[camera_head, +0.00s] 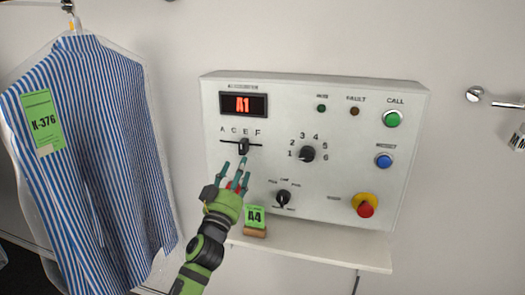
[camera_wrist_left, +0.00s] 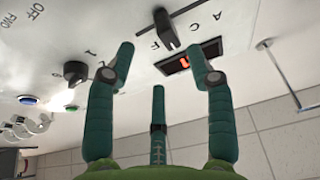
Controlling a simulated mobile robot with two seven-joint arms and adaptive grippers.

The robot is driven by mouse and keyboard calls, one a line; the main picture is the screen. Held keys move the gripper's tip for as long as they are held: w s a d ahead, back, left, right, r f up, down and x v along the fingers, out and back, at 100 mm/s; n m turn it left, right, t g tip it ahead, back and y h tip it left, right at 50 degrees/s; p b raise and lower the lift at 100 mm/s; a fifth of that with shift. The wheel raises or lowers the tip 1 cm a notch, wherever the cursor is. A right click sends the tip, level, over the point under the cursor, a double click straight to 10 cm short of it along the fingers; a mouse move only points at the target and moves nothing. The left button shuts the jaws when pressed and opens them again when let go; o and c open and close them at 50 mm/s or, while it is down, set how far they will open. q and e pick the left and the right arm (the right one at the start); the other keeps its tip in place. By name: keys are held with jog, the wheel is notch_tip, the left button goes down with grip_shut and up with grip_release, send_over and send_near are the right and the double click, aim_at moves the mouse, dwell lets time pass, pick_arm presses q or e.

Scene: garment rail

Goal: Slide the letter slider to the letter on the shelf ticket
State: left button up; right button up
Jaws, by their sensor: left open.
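The letter slider (camera_head: 244,147) is a dark handle on a horizontal slot in the white control panel, below the letters A, C, E, F. It stands under E. It also shows in the left wrist view (camera_wrist_left: 165,30), upside down. The red display (camera_head: 243,105) reads A1. The green shelf ticket (camera_head: 255,216) reads A4 and stands on the shelf under the panel. My left gripper (camera_head: 238,170) is open and empty, its green fingers just below the slider, apparently apart from it.
A numbered knob (camera_head: 308,154) is right of the slider, with a smaller selector (camera_head: 283,198) below. Green (camera_head: 393,119), blue (camera_head: 384,161) and red (camera_head: 365,207) buttons line the right side. A bagged striped shirt (camera_head: 90,150) tagged K-376 hangs left. The shelf (camera_head: 330,253) juts out below.

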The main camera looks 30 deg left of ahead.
aim_at(243, 151)
pick_arm(q)
jog(key=x, duration=0.1)
jog(key=p+x, duration=0.1)
jog(key=x, duration=0.3)
jog(key=shift+a+r+p, duration=0.2)
jog(key=shift+a+p, duration=0.1)
jog(key=shift+a, duration=0.1)
jog(key=shift+w+r, duration=0.1)
jog(key=shift+w, duration=0.45)
pick_arm(e)
jog(key=shift+s+a+r, duration=0.15)
jog(key=shift+s+r, duration=0.05)
jog(key=shift+r, duration=0.3)
jog(key=shift+s+a+r, duration=0.15)
jog(key=shift+s+r, duration=0.05)
jog(key=shift+r, duration=0.3)
pick_arm(q)
jog(key=shift+a, duration=0.1)
grip_shut()
